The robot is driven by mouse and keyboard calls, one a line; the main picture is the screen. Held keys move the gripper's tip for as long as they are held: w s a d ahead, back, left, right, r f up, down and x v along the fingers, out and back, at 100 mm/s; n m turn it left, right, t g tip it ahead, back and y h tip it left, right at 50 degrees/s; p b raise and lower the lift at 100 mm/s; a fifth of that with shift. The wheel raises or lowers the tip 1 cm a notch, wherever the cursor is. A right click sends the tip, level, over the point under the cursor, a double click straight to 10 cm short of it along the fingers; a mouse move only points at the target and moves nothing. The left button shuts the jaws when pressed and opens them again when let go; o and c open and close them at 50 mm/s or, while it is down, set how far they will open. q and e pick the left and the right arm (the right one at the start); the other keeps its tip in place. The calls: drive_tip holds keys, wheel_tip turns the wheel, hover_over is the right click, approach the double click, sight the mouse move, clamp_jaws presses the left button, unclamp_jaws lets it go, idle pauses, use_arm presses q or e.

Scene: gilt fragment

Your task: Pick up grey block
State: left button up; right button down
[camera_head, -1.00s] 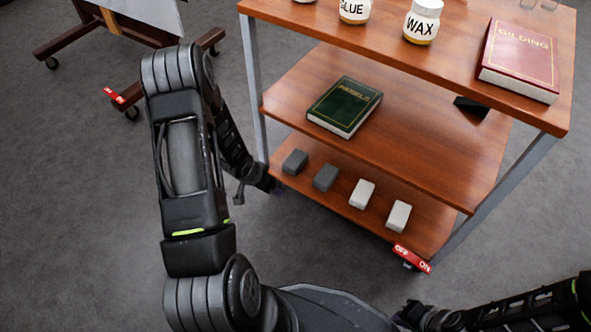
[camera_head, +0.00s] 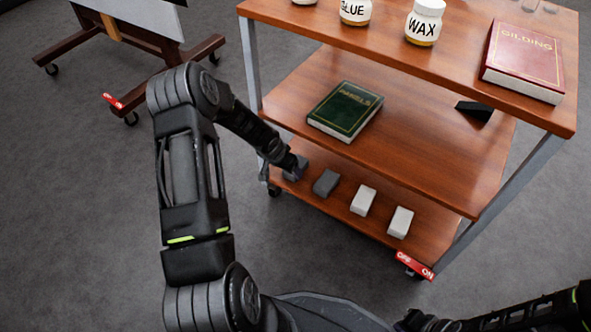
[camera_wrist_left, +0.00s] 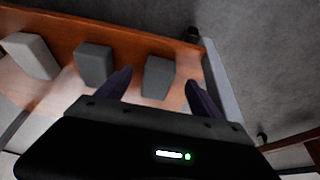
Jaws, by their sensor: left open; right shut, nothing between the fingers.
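Two dark grey blocks and two light ones stand in a row on the cart's bottom shelf (camera_head: 345,222). The leftmost dark grey block (camera_head: 299,171) is partly hidden by my left gripper (camera_head: 292,168), which reaches in from the left. In the left wrist view, my open left gripper (camera_wrist_left: 158,78) has one finger on each side of this grey block (camera_wrist_left: 158,80); I cannot tell if they touch it. The second dark grey block (camera_head: 326,183) stands beside it, outside the fingers. The light blocks (camera_head: 363,200) (camera_head: 400,222) are farther right. My right gripper (camera_head: 408,320) is shut and empty at the bottom edge.
The middle shelf (camera_head: 420,150) overhangs the bottom one and carries a green book (camera_head: 345,110) and a small black object (camera_head: 474,110). The top shelf (camera_head: 450,60) holds labelled jars and a red book (camera_head: 523,62). A wooden stand (camera_head: 90,45) is at the back left. Grey floor is clear at left.

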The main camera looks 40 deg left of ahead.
sight(303, 163)
use_arm(q)
drive_tip(key=shift+w, duration=0.1)
drive_tip(key=shift+w, duration=0.2)
drive_tip(key=b+x, duration=0.1)
drive_tip(key=x, duration=0.2)
drive_tip(key=b+x, duration=0.1)
drive_tip(key=x, duration=0.1)
drive_tip(key=shift+w+b, duration=0.3)
drive_tip(key=shift+c, duration=0.3)
drive_tip(key=c, duration=1.3)
